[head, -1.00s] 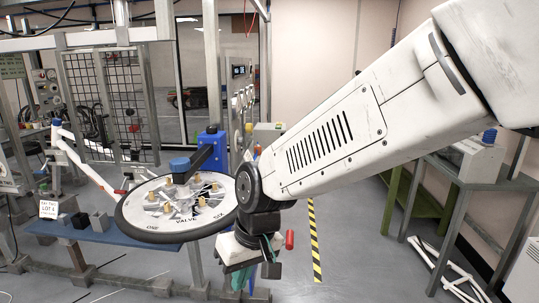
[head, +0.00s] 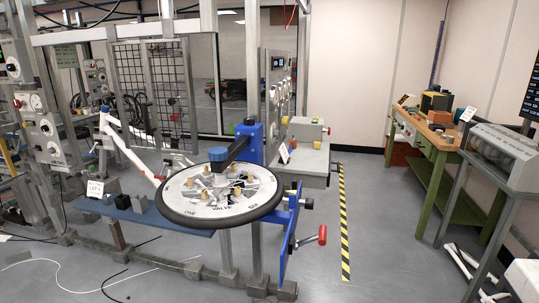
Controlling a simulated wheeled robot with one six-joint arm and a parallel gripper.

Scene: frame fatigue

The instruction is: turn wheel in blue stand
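The wheel (head: 180,208) is a disc with a black tyre and a white face bearing printed words and several brass-coloured pegs. It lies nearly flat in the head view, left of centre. The blue stand (head: 252,140) rises behind it, with a blue-capped arm (head: 219,154) reaching over the wheel's middle. A blue bracket (head: 291,235) with a red-ended handle (head: 321,236) is at the wheel's right. My gripper and arm are out of view now.
A blue shelf (head: 160,216) with small grey blocks is left of the wheel. A wooden bench (head: 440,135) and a grey machine on a stand (head: 500,155) are at the right. Open floor with a yellow-black strip (head: 344,225) lies between.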

